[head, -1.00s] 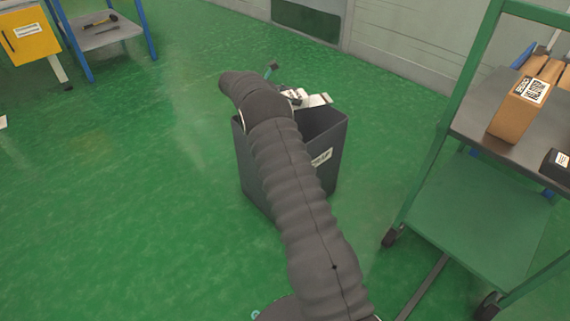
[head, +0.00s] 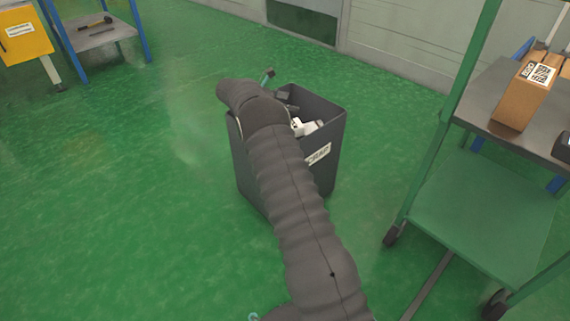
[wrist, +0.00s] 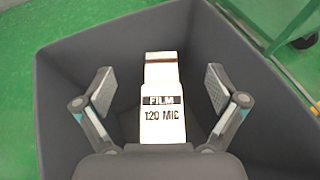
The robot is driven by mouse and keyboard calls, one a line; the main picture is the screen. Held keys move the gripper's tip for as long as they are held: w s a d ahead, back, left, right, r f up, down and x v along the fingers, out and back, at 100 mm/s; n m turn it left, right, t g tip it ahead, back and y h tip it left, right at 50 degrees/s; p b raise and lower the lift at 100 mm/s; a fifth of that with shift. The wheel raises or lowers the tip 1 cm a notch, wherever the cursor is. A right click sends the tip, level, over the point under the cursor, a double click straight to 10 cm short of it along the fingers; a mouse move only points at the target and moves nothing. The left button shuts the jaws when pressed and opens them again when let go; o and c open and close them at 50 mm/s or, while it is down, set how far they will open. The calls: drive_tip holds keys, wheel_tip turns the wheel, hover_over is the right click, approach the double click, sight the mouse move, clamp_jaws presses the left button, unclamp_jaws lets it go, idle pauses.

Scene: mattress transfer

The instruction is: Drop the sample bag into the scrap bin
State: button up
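The scrap bin (head: 328,172) is a dark grey open-topped box with a white label, standing on the green floor. The sample bag (wrist: 163,122) is white with "FILM 120 MIC" printed on it. In the wrist view it lies within the bin's walls, below and between my fingers, with a gap on both sides. In the head view a white part of it (head: 308,127) shows inside the bin mouth. My gripper (wrist: 160,90) is open over the bin, its fingers wide apart and clear of the bag. My arm hides part of the bin in the head view.
A green cart (head: 480,205) with a cardboard box (head: 524,98) on its upper shelf stands to the right. A blue-legged table (head: 100,30) and a yellow cabinet (head: 22,38) are at the upper left. The floor left of the bin is clear.

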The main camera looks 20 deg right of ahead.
drive_tip(key=shift+a, duration=0.1)
drive_tip(key=v, duration=1.1)
drive_tip(key=shift+a, duration=0.4)
drive_tip(key=shift+r, duration=0.1)
